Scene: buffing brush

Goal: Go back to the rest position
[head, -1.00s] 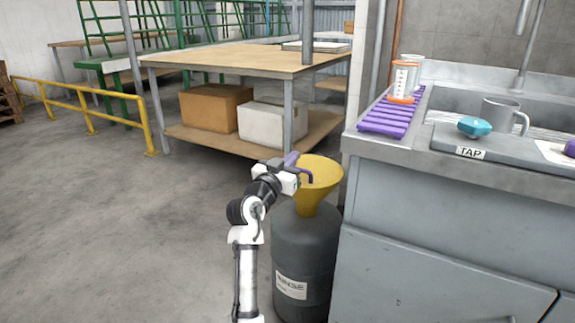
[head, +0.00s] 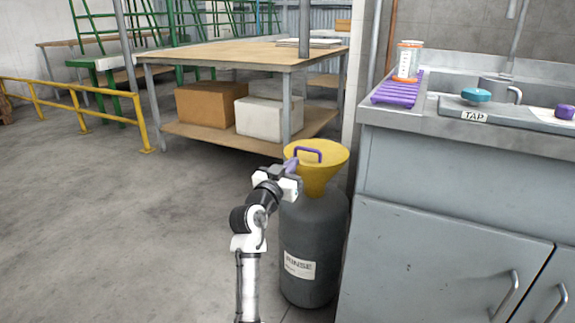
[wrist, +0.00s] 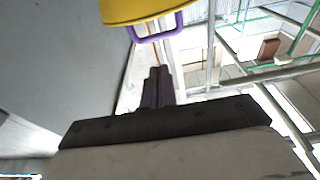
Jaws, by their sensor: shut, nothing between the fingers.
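My gripper (head: 292,165) is shut and empty at the end of my white and black arm, low in the middle of the head view. Its dark purple fingers are together, pointing up in the wrist view (wrist: 157,88). A yellow funnel (head: 327,177) with a purple handle (head: 308,151) sits in the top of a grey drum (head: 313,235) labelled as rinse. In the wrist view the funnel's yellow rim (wrist: 140,8) and purple handle (wrist: 160,33) lie beyond the fingertips, with a visible gap.
A grey sink counter (head: 430,118) stands at the right, with a purple rack (head: 398,92), an orange-lidded jar (head: 408,62), a grey mug (head: 497,88) and a teal item (head: 476,95). A wooden workbench (head: 220,54) stands behind. The floor at left is clear.

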